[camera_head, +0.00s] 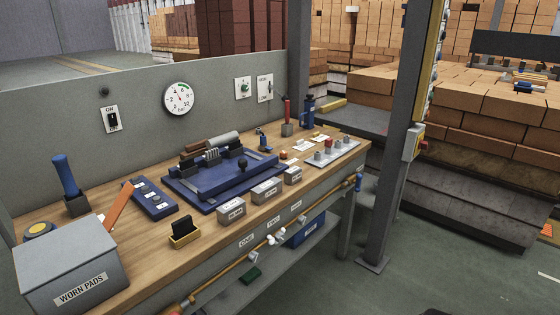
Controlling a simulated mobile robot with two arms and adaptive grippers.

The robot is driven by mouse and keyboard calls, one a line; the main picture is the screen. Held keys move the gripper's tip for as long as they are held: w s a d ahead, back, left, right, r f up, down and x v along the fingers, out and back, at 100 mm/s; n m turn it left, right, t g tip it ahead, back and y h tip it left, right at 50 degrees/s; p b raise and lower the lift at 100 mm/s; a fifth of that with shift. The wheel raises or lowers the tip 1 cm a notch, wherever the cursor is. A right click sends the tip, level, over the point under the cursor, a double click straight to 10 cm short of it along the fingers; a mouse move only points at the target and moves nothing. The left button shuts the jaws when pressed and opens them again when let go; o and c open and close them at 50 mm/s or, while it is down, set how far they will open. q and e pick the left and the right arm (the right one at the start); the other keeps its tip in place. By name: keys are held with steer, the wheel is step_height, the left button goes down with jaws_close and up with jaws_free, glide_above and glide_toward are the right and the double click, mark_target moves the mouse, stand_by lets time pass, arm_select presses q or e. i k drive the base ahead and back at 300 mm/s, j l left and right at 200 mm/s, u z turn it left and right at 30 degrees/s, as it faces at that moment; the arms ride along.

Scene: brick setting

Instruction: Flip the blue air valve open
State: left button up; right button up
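A yellow air pipe (238,268) runs along the front of the workbench below its top edge. A small blue valve handle (358,183) is at the pipe's far right end, by the bench's far corner. It looks roughly upright, but it is too small to tell whether the valve is open or shut. Neither of my grippers is in view.
The wooden workbench (150,240) holds a grey WORN PADS box (70,268), a blue fixture (222,175) and several small grey boxes. A grey post (390,150) stands just right of the blue valve. The floor (430,265) in front is clear.

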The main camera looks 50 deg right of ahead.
mark_target(359, 177)
steer(key=z, duration=2.05)
steer(key=i+z, duration=0.2)
steer(key=i, duration=2)
steer(key=l, duration=0.1)
